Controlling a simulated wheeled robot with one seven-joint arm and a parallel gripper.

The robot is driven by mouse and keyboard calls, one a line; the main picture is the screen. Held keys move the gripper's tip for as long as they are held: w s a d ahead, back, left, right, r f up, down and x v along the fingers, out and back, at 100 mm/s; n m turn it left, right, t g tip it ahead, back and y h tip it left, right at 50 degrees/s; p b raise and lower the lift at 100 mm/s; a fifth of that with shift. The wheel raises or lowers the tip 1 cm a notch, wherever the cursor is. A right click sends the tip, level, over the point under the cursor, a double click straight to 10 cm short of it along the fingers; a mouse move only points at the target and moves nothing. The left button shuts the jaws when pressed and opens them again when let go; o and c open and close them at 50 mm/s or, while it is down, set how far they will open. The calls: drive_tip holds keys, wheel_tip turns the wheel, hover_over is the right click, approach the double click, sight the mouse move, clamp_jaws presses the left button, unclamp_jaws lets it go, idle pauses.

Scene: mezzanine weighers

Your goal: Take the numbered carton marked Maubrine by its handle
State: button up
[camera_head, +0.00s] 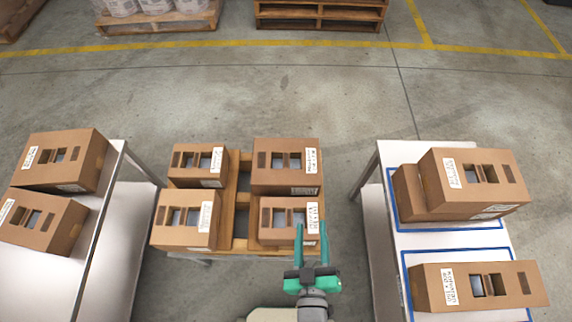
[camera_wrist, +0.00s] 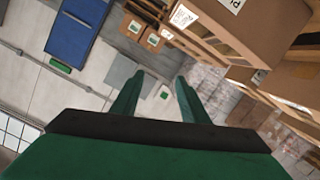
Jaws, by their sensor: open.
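Several brown cartons with white labels and dark cut-out openings, some with a strip between like a handle, stand in three groups. The lettering is too small to tell surely which is marked Maubrine. On the central wooden stand are a back-left carton (camera_head: 197,164), back-right carton (camera_head: 286,166), front-left carton (camera_head: 186,219) and front-right carton (camera_head: 276,217). My gripper (camera_head: 311,231) is open and empty, and in the head view it overlaps the front-right carton's lower right edge. Its fingers also show in the wrist view (camera_wrist: 160,82), apart, with no carton between them.
The left white table (camera_head: 128,215) bears two cartons. The right white table (camera_head: 446,248) has blue-outlined areas, two cartons touching at the back and one carton (camera_head: 478,287) in front. Floor gaps separate the tables from the central stand (camera_head: 242,205). Pallets stand far back.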

drive_tip(key=w+d+r+g+h, duration=0.1)
drive_tip(key=w+d+r+h, duration=0.5)
drive_tip(key=w+d, duration=0.6)
drive_tip(key=w+d+r+g+h, duration=0.1)
drive_tip(key=w+d+r+h, duration=0.3)
drive_tip(key=w+d+r, duration=0.75)
drive_tip(key=m+g+y, duration=0.4)
drive_tip(key=g+y, duration=0.7)
drive_tip(key=g, duration=0.1)
approach(286, 160)
drive_tip(key=shift+w+a, duration=0.1)
drive_tip(key=shift+w, duration=0.2)
drive_tip(key=f, duration=0.7)
drive_tip(key=w+f, duration=0.1)
drive_tip(key=f, duration=0.2)
drive_tip(key=shift+f, duration=0.2)
